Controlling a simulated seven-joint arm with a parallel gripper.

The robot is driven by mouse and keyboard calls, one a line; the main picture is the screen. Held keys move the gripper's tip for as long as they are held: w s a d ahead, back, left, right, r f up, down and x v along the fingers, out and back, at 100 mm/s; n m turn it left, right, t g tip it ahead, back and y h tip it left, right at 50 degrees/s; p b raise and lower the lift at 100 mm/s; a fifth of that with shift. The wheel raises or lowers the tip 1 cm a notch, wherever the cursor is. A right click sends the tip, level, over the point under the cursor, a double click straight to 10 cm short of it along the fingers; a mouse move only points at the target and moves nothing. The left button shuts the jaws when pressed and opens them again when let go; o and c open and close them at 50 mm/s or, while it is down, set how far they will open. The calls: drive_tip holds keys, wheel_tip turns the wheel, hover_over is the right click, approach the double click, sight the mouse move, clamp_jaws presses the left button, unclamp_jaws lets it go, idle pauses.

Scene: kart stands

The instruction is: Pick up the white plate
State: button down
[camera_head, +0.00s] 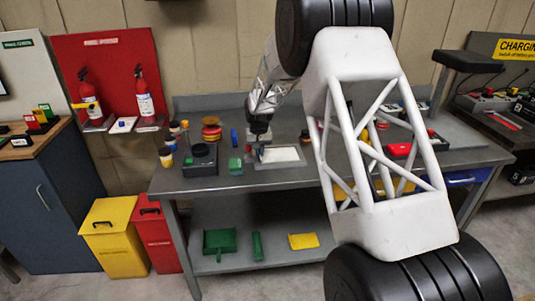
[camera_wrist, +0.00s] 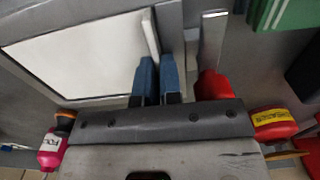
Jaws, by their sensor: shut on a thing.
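The white plate (camera_head: 282,154) is a flat pale square on the grey workbench, lying in a grey frame or tray (camera_wrist: 60,25). In the wrist view the white plate (camera_wrist: 85,60) fills the upper left, with a raised strip along its right edge. My gripper (camera_wrist: 158,78) has blue fingertips close together at this raised edge and is shut on it. In the head view my gripper (camera_head: 259,138) is at the plate's left edge, pointing down. The exact contact is partly hidden between the fingers. I cannot tell whether the plate is lifted.
A green block (camera_head: 235,166) and a dark box (camera_head: 200,161) stand left of the plate on the workbench (camera_head: 225,182). Bottles (camera_head: 167,157) and a red round stack (camera_head: 211,130) are further left and behind. In the wrist view a red thing (camera_wrist: 213,86) is close beside the fingers.

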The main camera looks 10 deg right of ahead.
drive_tip(key=shift+r, duration=0.1)
drive_tip(key=shift+r, duration=0.8)
drive_tip(key=shift+s+r, duration=0.15)
drive_tip(key=shift+r, duration=0.75)
drive_tip(key=s+d+r, duration=0.1)
drive_tip(key=s, duration=1.4)
drive_tip(key=shift+s+d+r, duration=0.2)
drive_tip(key=shift+s, duration=0.15)
drive_tip(key=shift+w, duration=0.15)
